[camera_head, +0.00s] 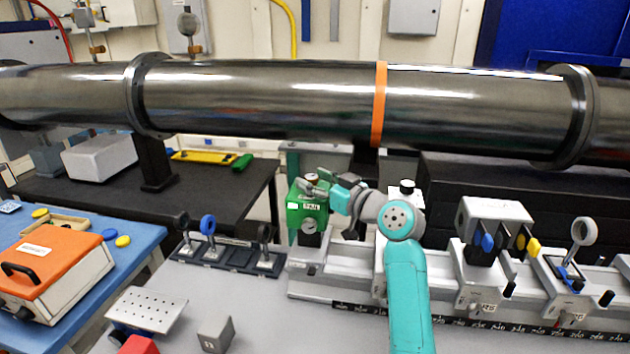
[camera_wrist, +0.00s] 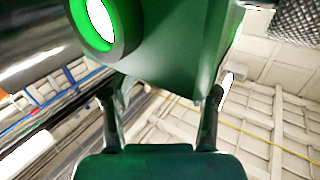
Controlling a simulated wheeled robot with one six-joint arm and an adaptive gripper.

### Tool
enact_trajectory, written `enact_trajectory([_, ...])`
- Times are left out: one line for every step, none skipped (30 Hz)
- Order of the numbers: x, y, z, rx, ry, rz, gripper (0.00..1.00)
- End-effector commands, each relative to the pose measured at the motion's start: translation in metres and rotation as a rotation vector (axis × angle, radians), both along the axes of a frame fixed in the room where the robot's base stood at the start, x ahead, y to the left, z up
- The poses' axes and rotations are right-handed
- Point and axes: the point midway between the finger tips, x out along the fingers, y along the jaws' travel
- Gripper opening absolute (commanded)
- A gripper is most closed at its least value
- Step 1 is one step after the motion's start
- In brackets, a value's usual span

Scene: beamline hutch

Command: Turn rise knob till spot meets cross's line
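A green block (camera_head: 308,212) with a white label and a round grey dial (camera_head: 309,226) stands at the left end of the rail. My gripper (camera_head: 316,188) is at the block's upper right, close to this knob. In the wrist view the green block (camera_wrist: 175,45) fills the top, with a round bright opening at upper left. There, my gripper (camera_wrist: 160,95) has its two fingers apart, with nothing visibly clasped. A knurled metal piece (camera_wrist: 296,20) shows at upper right, outside the fingers. I cannot make out a spot or cross.
A large steel pipe (camera_head: 260,97) crosses behind and above my arm. The rail (camera_head: 345,285) carries several optic mounts to the right. A dark holder (camera_head: 225,255) with upright optics is left of the block. Loose blocks lie in front.

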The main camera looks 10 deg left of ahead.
Motion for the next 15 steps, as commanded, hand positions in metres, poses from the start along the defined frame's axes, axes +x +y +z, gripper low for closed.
enact_trajectory([0.0,0.0,0.0,0.0,0.0,0.0,0.59])
enact_trajectory([0.0,0.0,0.0,0.0,0.0,0.0,0.59])
enact_trajectory([0.0,0.0,0.0,0.0,0.0,0.0,0.59])
enact_trajectory([0.0,0.0,0.0,0.0,0.0,0.0,0.59])
enact_trajectory([0.0,-0.001,0.0,0.0,0.0,0.0,0.59])
enact_trajectory([-0.001,-0.002,0.0,0.0,0.0,-0.001,0.59])
enact_trajectory([-0.002,-0.003,0.0,0.001,-0.001,-0.001,0.59])
enact_trajectory([-0.003,-0.005,0.0,0.001,-0.001,-0.001,0.59])
enact_trajectory([-0.005,-0.008,0.0,0.001,-0.001,-0.001,0.59])
enact_trajectory([-0.007,-0.011,0.0,0.002,-0.001,-0.002,0.59])
enact_trajectory([-0.01,-0.015,0.0,0.001,0.0,-0.002,0.59])
enact_trajectory([-0.013,-0.021,0.0,0.001,-0.001,-0.003,0.59])
enact_trajectory([-0.017,-0.025,0.0,0.001,-0.001,-0.002,0.59])
enact_trajectory([-0.02,-0.03,0.0,0.002,-0.001,-0.003,0.59])
enact_trajectory([-0.025,-0.037,0.0,0.001,-0.001,-0.003,0.59])
